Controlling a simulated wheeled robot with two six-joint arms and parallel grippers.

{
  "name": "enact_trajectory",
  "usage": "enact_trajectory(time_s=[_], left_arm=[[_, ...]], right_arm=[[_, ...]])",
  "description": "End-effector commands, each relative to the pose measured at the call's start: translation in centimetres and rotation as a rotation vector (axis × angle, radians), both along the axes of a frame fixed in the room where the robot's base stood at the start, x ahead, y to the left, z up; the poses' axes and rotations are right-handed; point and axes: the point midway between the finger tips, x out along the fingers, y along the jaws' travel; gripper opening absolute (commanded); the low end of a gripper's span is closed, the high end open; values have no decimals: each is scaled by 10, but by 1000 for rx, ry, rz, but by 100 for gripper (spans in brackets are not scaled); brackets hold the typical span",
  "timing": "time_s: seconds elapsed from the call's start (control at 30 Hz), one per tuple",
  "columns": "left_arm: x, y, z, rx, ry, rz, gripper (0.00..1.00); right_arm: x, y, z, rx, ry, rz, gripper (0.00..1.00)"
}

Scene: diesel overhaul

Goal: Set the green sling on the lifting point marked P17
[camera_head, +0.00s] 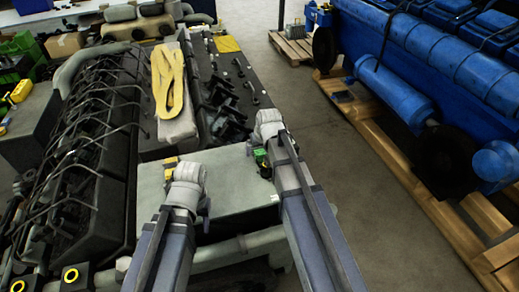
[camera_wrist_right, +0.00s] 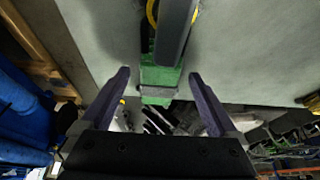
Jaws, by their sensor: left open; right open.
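A green piece (camera_head: 262,158), which looks like the green sling, is at the right edge of the grey cover plate in the head view. In the right wrist view the green piece (camera_wrist_right: 160,78) has a grey band across it and sits between the spread fingers of my right gripper (camera_wrist_right: 159,88), with gaps on both sides. My right gripper's wrist shows just above it in the head view. My left gripper (camera_head: 182,180) is at the plate's left side; its fingers are mostly hidden, near a small yellow piece (camera_head: 171,164). No P17 marking is legible.
A yellow sling (camera_head: 168,80) lies over the engine top behind the plate (camera_head: 225,170). Black blocks with yellow rings (camera_head: 71,276) stand at lower left. A dark part with a yellow ring (camera_wrist_right: 151,12) shows in the wrist view. A blue engine (camera_head: 430,60) on pallets stands right, across open floor.

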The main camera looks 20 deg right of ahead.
Motion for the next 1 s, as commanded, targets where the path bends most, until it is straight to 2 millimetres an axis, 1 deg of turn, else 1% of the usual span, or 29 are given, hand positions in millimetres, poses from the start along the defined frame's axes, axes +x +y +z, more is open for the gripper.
enact_trajectory(time_s=[0.03,0.3,0.43,0.57,1.0], left_arm=[[0,0,9,0,0,0,49],[0,0,45,0,1,12,49],[-1,0,59,-1,0,22,49],[-1,0,64,-1,0,29,49],[-1,0,63,-1,0,30,49]], right_arm=[[-3,0,10,0,0,0,95],[-17,-1,45,0,0,0,95],[-23,-1,59,0,0,0,95],[-26,-1,64,0,0,0,95],[-26,-1,63,0,0,0,95]])
